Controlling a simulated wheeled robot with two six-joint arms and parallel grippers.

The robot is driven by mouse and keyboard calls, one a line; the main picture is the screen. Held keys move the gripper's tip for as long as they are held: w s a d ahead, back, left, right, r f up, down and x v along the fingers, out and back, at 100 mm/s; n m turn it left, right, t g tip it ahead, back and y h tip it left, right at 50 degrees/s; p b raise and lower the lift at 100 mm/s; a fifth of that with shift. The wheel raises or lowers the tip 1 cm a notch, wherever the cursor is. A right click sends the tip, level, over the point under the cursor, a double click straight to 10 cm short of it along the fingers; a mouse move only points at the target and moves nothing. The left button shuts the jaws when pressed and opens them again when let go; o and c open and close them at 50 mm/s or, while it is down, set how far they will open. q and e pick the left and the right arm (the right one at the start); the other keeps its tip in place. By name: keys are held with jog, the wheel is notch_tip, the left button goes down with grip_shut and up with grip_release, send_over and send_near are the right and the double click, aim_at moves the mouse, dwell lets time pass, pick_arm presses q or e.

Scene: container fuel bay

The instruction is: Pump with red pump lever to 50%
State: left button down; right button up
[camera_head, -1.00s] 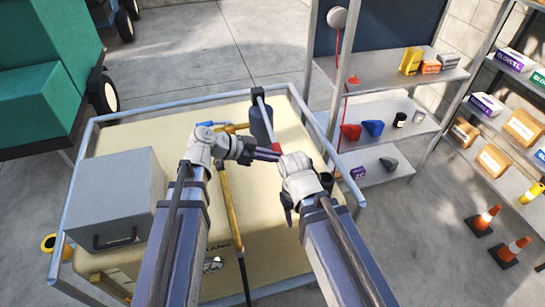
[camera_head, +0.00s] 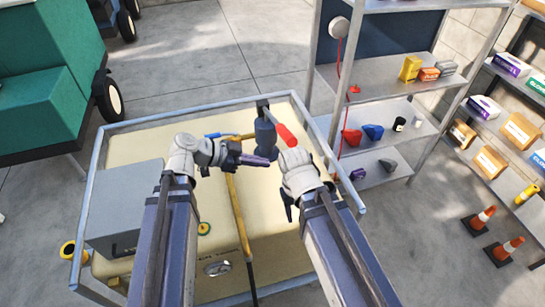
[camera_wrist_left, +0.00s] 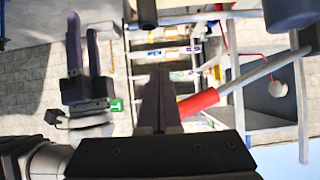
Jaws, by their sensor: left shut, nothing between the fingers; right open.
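The pump is a dark blue cylinder (camera_head: 264,136) on the far part of a cream tank top. Its lever has a red grip (camera_head: 284,134), which shows just right of the cylinder. In the left wrist view the red grip (camera_wrist_left: 199,103) and its grey rod (camera_wrist_left: 262,72) run up to the right. My left gripper (camera_head: 268,161) is shut and empty, in front of the cylinder and below the grip in the picture. Its closed fingers (camera_wrist_left: 158,90) appear just left of the grip; contact is unclear. My right gripper (camera_wrist_left: 84,45) is open, empty, and away from the lever.
A blue-grey rail (camera_head: 85,210) frames the tank top. A grey box (camera_head: 120,207) stands at the left. A yellow pipe (camera_head: 235,200) crosses the middle. Shelves (camera_head: 390,138) stand right.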

pick_arm(q)
jog(key=shift+p+v, duration=0.5)
jog(key=shift+v, duration=1.15)
pick_arm(e)
jog(key=shift+a+r, duration=0.1)
jog(key=shift+r, duration=0.75)
pick_arm(q)
jog(key=shift+s, duration=0.15)
